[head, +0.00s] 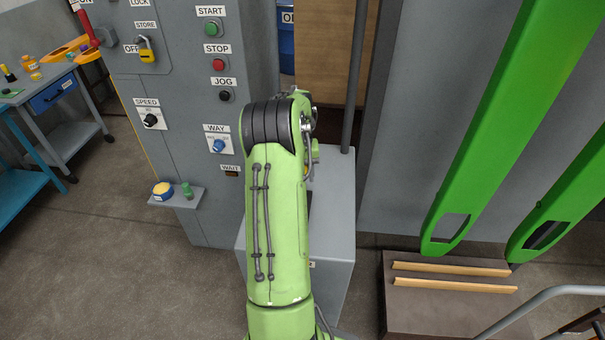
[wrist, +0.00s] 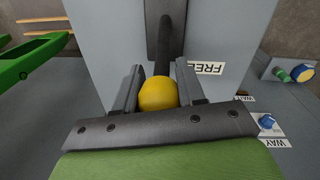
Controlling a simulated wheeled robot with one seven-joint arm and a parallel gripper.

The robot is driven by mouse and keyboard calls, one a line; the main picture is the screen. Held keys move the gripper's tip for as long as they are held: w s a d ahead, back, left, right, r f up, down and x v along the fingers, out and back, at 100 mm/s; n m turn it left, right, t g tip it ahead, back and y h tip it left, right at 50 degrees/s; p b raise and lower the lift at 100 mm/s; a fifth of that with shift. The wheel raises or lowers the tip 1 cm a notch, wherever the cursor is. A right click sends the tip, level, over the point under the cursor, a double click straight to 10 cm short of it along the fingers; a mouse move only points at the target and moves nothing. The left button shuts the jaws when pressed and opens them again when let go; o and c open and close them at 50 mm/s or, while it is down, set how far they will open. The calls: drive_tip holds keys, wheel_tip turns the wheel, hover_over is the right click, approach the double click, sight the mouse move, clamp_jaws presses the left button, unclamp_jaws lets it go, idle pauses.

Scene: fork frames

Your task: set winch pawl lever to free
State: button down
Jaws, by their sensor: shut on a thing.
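In the wrist view, the pawl lever (wrist: 163,50) is a dark rod with a yellow ball knob (wrist: 158,96). It runs up the picture to a dark plate (wrist: 154,22) on a grey housing. My gripper (wrist: 159,80) has its two grey fingers on either side of the knob, shut on it. A FREE label (wrist: 206,68), upside down in this view, is just right of the lever. Any other position label is out of sight. In the head view my green arm hides the lever and most of the gripper, above the grey housing (head: 335,205).
In the head view, a grey control cabinet (head: 180,90) with buttons and knobs stands left of my arm. A small shelf (head: 178,198) juts from it. Green forks (head: 485,130) hang at right above a dark platform (head: 440,315). A tool cart (head: 50,95) is far left.

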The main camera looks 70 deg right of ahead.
drive_tip(key=shift+a+f, duration=0.15)
drive_tip(key=shift+f, duration=0.15)
drive_tip(key=c, duration=0.7)
unclamp_jaws()
drive_tip(key=shift+w, duration=0.1)
drive_tip(key=shift+r, duration=0.1)
drive_tip(key=shift+r, duration=0.4)
drive_tip(key=r, duration=0.5)
drive_tip(key=r+p, duration=0.1)
drive_tip(key=r, duration=0.4)
drive_tip(key=w+r, duration=0.1)
drive_tip(key=r, duration=0.4)
drive_tip(key=shift+a, duration=0.1)
